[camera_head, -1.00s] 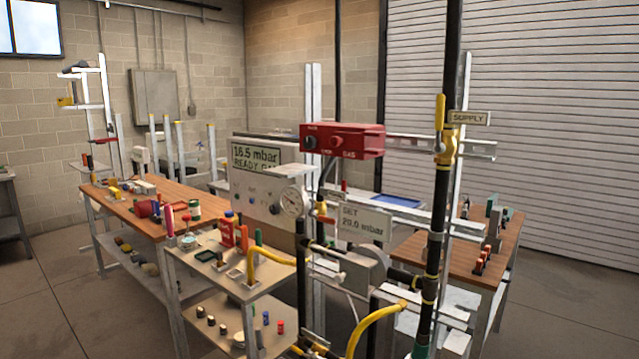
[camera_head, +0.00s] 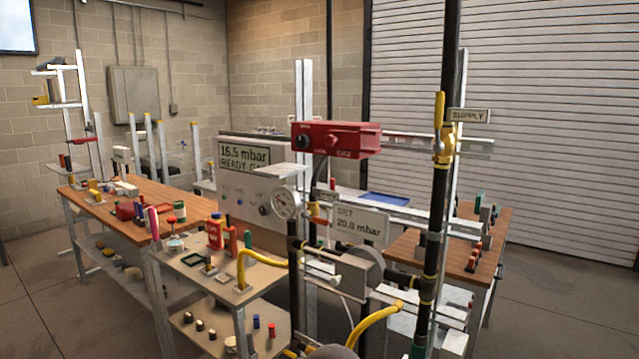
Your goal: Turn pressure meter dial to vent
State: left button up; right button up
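The pressure meter looks to be the pale panel (camera_head: 232,193) with a green screen (camera_head: 245,155) reading 16.5 mbar, standing behind the pipe stand. A dark round knob (camera_head: 264,210) is low on its face; its pointer and markings are too small to read. A round white gauge (camera_head: 286,204) with a dark needle is just right of the knob and partly covers the panel. A pale flat piece (camera_head: 284,170) covers part of the panel below the screen. I see neither gripper in this view.
A red gas box (camera_head: 335,139), a black supply pipe (camera_head: 436,215) with a yellow valve (camera_head: 443,148) and a yellow hose (camera_head: 375,322) stand in front. A small bench (camera_head: 215,285) with bottles is at the lower left. Wooden tables lie left and right. Open floor shows at far right.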

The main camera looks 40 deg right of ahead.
aim_at(264, 210)
jog(key=u, duration=0.35)
jog(key=i, duration=0.15)
jog(key=z, duration=1.2)
jog(key=k, duration=0.9)
jog(key=z, duration=0.2)
jog(key=i, duration=0.9)
jog(key=u, duration=0.25)
jog(key=k, duration=0.85)
jog(key=z, duration=0.2)
jog(key=i, duration=0.7)
